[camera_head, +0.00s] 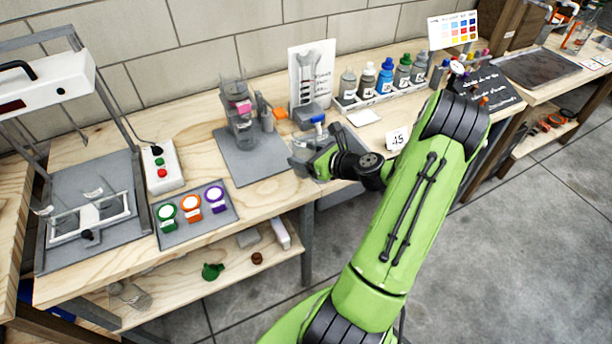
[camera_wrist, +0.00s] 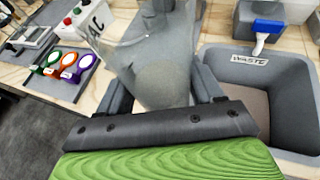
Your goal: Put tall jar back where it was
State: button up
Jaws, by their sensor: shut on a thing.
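My gripper (camera_wrist: 162,88) is shut on a clear, greyish glass jar (camera_wrist: 150,60), with one finger on each side of it. The jar looks tilted in the wrist view, and its top runs out of the frame. A label reading "AC" shows at its upper left; I cannot tell whether it is fixed to the jar. In the head view my gripper (camera_head: 318,160) is over the front part of the bench, and the jar (camera_head: 301,150) is partly hidden by it. I cannot tell whether the jar's base touches anything.
A grey bin marked WASTE (camera_wrist: 222,58) is close on the right. A grey stand (camera_head: 240,125) on a plate is to the left. A tray of green, orange and purple discs (camera_head: 193,212) lies farther left. Several bottles (camera_head: 385,78) stand behind. Loose items lie on the lower shelf (camera_head: 180,285).

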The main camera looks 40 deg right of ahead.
notch_tip(320, 180, down, 5)
jog(key=shift+r+b, duration=0.1)
jog(key=shift+b, duration=0.65)
jog(key=shift+r, duration=0.15)
jog(key=o, duration=1.3)
jog(key=shift+o, duration=0.2)
